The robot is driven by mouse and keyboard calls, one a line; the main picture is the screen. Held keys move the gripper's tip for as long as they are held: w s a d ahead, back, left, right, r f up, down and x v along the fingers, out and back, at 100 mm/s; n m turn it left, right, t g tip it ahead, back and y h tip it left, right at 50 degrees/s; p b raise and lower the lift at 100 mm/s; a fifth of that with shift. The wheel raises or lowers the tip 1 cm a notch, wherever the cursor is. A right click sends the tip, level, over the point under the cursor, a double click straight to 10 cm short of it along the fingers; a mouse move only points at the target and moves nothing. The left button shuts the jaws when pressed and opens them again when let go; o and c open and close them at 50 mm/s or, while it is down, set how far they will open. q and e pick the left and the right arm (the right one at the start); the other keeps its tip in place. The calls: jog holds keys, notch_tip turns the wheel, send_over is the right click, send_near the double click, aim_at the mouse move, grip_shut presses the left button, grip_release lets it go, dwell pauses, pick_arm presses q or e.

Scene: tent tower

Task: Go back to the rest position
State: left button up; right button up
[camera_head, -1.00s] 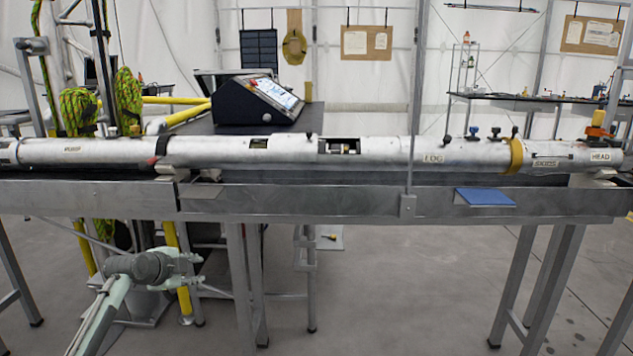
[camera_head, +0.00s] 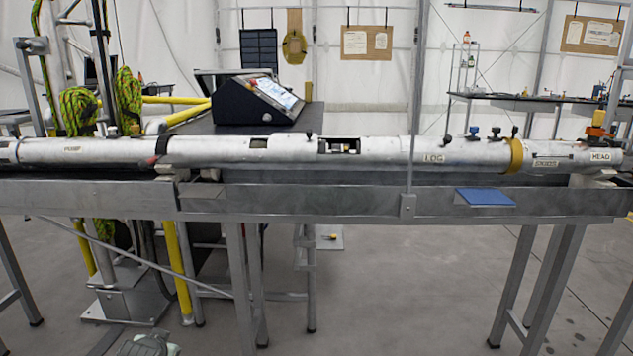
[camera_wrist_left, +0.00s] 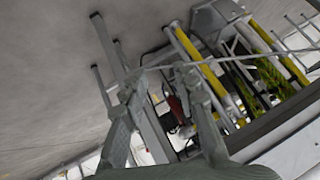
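My left gripper (camera_wrist_left: 158,88) shows in the left wrist view with its two grey fingers apart and no object held between them. Table legs and yellow posts lie in the background behind the fingers. In the head view only a small grey-green part of my left arm (camera_head: 148,345) shows at the bottom edge, in front of and below the long table. The rest of it is cut off. My right gripper is in neither view.
A long silver tube (camera_head: 230,150) lies along the metal bench (camera_head: 330,200), which crosses the whole head view. A black console (camera_head: 255,103) stands behind it. A blue pad (camera_head: 485,197) lies on the bench's front right. The floor in front is open.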

pick_arm(q)
jog(key=s+d+f+g, duration=0.2)
jog(key=s+f, duration=0.6)
jog(key=s, duration=0.5)
jog(key=s+d+f+g+h, duration=0.1)
jog(key=s+d+f+g, duration=0.1)
jog(key=s+f, duration=0.6)
jog(key=s+d+f+g, duration=0.2)
jog(key=s+f, duration=0.6)
jog(key=s, duration=1)
jog(key=d, duration=0.2)
jog(key=shift+d+h, duration=0.3)
jog(key=shift+f, duration=0.1)
